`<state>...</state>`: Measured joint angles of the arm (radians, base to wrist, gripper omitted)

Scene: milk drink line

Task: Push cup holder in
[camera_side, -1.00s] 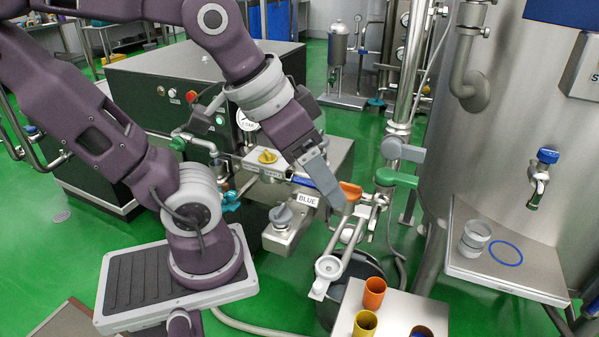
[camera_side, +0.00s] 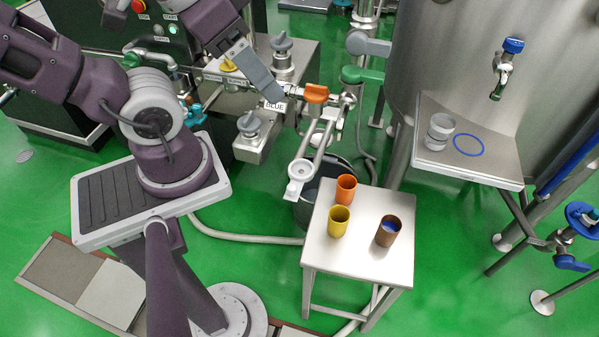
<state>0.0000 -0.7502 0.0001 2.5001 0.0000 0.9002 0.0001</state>
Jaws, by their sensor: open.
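The cup holder (camera_side: 300,171) is a pale ring with a small tab at the near end of a pair of metal rails (camera_side: 323,136). It sticks out from the valve pipework, and no cup shows in it. My gripper (camera_side: 275,95) is open, seen edge-on as a grey block pointing down and right. Its tip is above and left of the cup holder, by the BLUE label and left of the orange handle (camera_side: 316,94). It appears clear of the holder. The gap between the fingers is hidden.
A small steel table (camera_side: 345,258) carries an orange cup (camera_side: 346,188), a yellow cup (camera_side: 339,221) and a brown cup (camera_side: 388,231) with blue inside. The tank shelf (camera_side: 490,168) at right holds a clear cup (camera_side: 439,132). A green handle (camera_side: 362,75) juts near the rails.

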